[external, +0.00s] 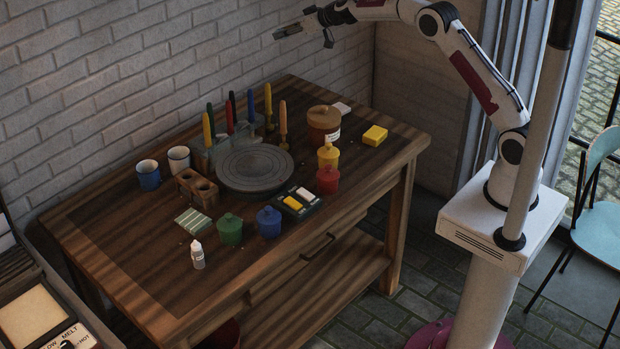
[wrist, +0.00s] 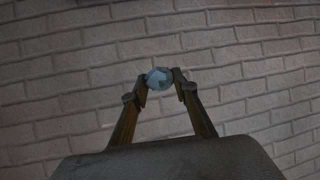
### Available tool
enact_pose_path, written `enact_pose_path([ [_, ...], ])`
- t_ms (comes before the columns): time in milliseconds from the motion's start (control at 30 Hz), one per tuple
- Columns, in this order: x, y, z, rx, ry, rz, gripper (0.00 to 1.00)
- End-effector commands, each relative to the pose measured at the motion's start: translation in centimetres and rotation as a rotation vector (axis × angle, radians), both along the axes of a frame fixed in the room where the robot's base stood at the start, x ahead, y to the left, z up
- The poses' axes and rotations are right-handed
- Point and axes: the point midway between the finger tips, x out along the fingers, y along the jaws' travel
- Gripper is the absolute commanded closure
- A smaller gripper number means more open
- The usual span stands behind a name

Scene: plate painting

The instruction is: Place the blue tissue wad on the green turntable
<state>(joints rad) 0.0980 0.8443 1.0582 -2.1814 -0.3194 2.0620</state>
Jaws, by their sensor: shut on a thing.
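My gripper (external: 292,29) is high in the air at the top of the external view, in front of the brick wall and well above the table. In the wrist view its two fingers are closed on a small pale blue wad (wrist: 159,79), held between the fingertips. The wad cannot be made out clearly in the external view. The one turntable in view (external: 254,170) is a round disc that looks dark grey rather than green. It stands in the middle of the wooden table, and its top is bare. My gripper is apart from it, far above.
Upright tools in a rack (external: 222,135) stand behind the turntable. Two mugs (external: 149,176) and a brown holed block (external: 196,188) are on its left. Green (external: 230,230), blue (external: 269,222) and red (external: 327,180) pots stand around its front.

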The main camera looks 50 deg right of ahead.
Motion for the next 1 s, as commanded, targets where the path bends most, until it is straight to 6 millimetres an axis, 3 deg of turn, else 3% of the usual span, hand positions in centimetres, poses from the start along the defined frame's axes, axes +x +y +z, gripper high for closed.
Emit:
enact_pose_path([
  [533, -1.4, 4.1, -0.8, 0.002, 0.003, 0.098, 0.79],
  [767, -3.4, 9.2, -1.3, 0.003, 0.003, 0.223, 0.79],
  [1000, -7.1, 16.3, -1.8, 0.002, 0.003, 0.412, 0.79],
])
